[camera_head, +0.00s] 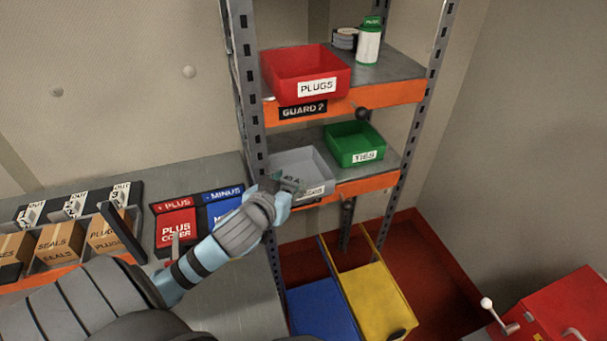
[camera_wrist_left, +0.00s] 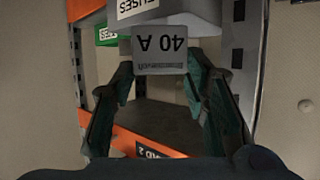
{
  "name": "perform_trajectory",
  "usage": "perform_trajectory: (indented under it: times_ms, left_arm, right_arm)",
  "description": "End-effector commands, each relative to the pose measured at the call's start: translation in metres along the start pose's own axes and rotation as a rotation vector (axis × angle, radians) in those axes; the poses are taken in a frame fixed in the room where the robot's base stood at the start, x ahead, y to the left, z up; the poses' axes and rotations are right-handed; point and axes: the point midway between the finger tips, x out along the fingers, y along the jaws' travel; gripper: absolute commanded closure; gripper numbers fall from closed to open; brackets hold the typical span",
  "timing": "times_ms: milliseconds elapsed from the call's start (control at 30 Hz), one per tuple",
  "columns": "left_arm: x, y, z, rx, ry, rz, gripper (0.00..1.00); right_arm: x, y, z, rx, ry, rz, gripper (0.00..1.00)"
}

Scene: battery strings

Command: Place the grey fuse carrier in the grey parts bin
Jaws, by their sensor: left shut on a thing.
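The grey fuse carrier (camera_head: 292,181), marked "40 A", is held in my left gripper (camera_head: 284,187). In the left wrist view the carrier (camera_wrist_left: 160,52) sits between the tips of the two dark green fingers (camera_wrist_left: 158,82), which are shut on it. The grey parts bin (camera_head: 302,158) stands on the middle shelf at the left. The carrier and gripper overlap the bin's front left part in the head view; I cannot tell whether the carrier is over the rim or in front of it. The bin's wall (camera_wrist_left: 198,20) and "FUSES" label show in the wrist view. My right gripper is not in view.
A green "TIES" bin (camera_head: 355,143) stands right of the grey bin. The upper shelf's orange edge (camera_head: 385,100) and red "PLUGS" bin (camera_head: 305,75) are above. The rack's left upright (camera_head: 247,90) is close to my left gripper. Blue and yellow bins (camera_head: 375,298) stand below.

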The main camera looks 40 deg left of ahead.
Motion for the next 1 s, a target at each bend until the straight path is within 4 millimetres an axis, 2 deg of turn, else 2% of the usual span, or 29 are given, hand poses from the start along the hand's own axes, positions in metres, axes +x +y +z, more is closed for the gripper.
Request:
perform_trajectory:
  times_ms: [100,200,467,600,767,900,1000]
  left_arm:
    - [0.038,0.000,-0.017,-0.004,0.004,0.000,0.90]
    - [0.066,0.000,-0.028,-0.002,0.002,0.001,0.90]
    - [0.120,0.001,-0.051,0.000,0.003,0.004,0.90]
    - [0.130,0.002,-0.029,0.002,-0.002,0.005,0.90]
    - [0.137,0.001,-0.012,0.003,-0.001,0.004,0.90]
    - [0.147,0.001,0.012,0.003,-0.001,0.004,0.90]
    - [0.148,0.001,0.016,0.004,0.001,0.004,0.90]
  right_arm:
    - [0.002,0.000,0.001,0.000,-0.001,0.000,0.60]
    - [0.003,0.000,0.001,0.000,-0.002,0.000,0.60]
    - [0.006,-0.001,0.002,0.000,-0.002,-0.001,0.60]
    - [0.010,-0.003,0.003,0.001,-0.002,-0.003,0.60]
    - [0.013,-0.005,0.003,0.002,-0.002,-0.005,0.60]
    - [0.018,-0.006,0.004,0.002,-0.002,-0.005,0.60]
    - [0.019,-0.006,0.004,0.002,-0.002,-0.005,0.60]
